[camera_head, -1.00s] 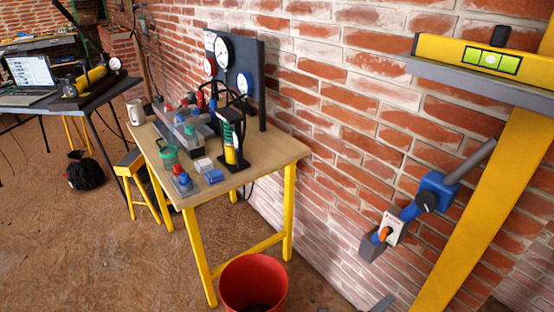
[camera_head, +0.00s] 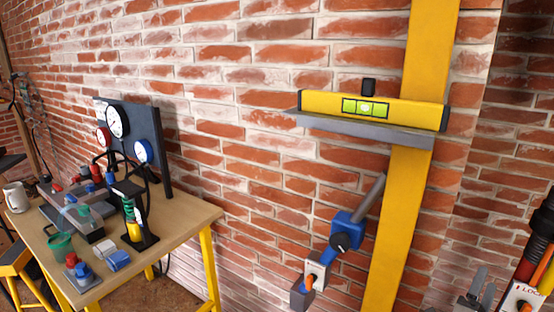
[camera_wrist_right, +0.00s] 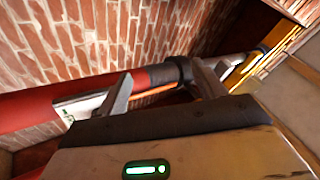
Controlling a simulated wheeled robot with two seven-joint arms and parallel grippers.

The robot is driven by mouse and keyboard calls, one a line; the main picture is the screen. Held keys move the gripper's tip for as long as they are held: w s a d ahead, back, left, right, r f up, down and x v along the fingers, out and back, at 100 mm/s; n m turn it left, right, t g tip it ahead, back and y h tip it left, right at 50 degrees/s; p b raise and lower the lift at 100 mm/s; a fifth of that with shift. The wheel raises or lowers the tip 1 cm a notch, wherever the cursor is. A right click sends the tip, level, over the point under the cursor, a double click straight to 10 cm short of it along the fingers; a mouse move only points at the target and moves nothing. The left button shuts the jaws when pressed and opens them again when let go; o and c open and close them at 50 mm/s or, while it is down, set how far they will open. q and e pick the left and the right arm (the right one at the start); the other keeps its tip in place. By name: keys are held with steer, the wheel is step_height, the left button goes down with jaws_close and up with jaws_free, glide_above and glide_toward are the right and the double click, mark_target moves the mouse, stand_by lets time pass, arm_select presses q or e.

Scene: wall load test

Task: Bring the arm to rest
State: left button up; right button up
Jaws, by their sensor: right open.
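I see nothing held between the fingers. Most of the right arm is out of the head view. My left gripper is not in view.
A yellow post (camera_head: 405,210) carries a grey bracket (camera_head: 360,127) with a yellow spirit level (camera_head: 325,103). A blue fitting with a grey lever (camera_head: 345,232) sticks out below. A dark-and-red cylinder (camera_head: 533,238) stands at the right edge. A cluttered wooden table (camera_head: 190,225) is left.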

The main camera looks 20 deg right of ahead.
steer(key=s+a+f+m+g+y, duration=0.25)
steer(key=f+m, duration=0.25)
steer(key=f, duration=0.3)
steer(key=s+a+f+m+g+y, duration=0.25)
steer(key=f+m+y, duration=0.2)
steer(key=f, duration=0.35)
steer(key=s+a+f+m+y, duration=0.2)
steer(key=a+f+m+y, duration=0.25)
steer(key=a+m, duration=0.2)
steer(key=s+a+f+m+y, duration=0.2)
steer(key=a+f+m+y, duration=0.1)
steer(key=a+f+m, duration=0.4)
steer(key=w+a+r+m+t+y, duration=0.1)
steer(key=a+r+m+y, duration=0.2)
steer(key=a+r+m, duration=0.3)
steer(key=a+r+m+t+y, duration=0.2)
steer(key=a+r+m+y, duration=0.2)
steer(key=a, duration=1)
steer(key=w+a+r+m+t+y, duration=0.1)
steer(key=a+r+m+y, duration=0.3)
steer(key=a+r+m, duration=0.4)
steer(key=a+m, duration=0.1)
steer(key=a, duration=0.1)
steer(key=shift+w+a+m+t, duration=0.3)
steer(key=shift+w+m+t, duration=0.05)
steer(key=shift+m+t, duration=0.05)
steer(key=shift+r, duration=0.1)
